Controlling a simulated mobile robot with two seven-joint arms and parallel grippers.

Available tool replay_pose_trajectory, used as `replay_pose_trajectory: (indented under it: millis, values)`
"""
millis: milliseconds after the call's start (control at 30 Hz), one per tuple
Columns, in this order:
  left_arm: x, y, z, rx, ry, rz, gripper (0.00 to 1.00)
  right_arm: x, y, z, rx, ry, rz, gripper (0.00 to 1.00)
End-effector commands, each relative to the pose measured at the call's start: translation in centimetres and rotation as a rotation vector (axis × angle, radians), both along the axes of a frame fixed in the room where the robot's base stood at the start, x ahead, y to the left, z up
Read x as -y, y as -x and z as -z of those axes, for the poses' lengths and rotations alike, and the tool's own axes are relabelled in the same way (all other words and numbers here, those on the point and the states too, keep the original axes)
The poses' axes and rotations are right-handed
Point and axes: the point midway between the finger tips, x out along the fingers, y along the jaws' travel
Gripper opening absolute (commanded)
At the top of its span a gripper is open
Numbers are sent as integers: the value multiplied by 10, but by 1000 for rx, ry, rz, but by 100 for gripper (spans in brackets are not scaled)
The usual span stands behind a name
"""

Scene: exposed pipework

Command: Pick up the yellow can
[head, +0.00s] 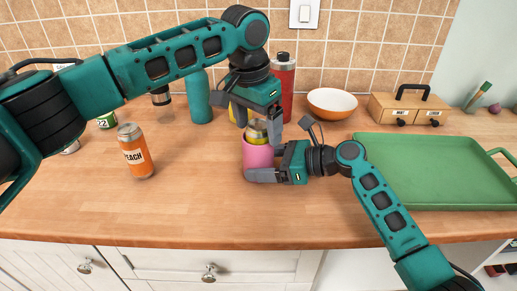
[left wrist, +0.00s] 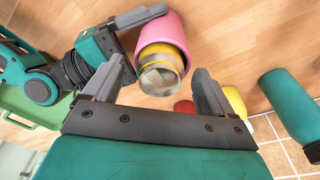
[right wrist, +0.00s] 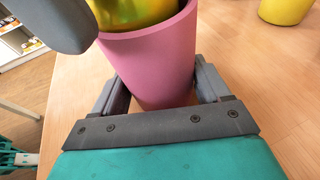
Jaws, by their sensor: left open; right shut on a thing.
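The yellow can (head: 257,132) stands inside a pink cup (head: 258,155), its top sticking out above the rim. In the left wrist view the can's silvery end (left wrist: 160,78) shows between the fingers. My left gripper (head: 256,118) is open over the can from above, with a finger on either side; I see no firm contact. My right gripper (head: 265,165) is shut on the pink cup from the right; the right wrist view shows the cup (right wrist: 150,65) between its fingers. The can's lower part is hidden in the cup.
An orange can (head: 136,152) stands at left. A teal bottle (head: 200,98), a red bottle (head: 282,78) and a yellow object (right wrist: 285,10) stand behind. An orange-and-white bowl (head: 332,103), a wooden box (head: 405,110) and a green tray (head: 435,170) are to the right. The front counter is clear.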

Motion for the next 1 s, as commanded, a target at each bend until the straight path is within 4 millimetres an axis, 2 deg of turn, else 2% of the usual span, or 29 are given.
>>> replay_pose_trajectory:
  millis: [233,1000]
  values:
    - [0,0,2,1,1,0,86,0,0,0,0,0,1,54]
    - [0,0,1,1,1,0,12,0,0,0,0,0,1,54]
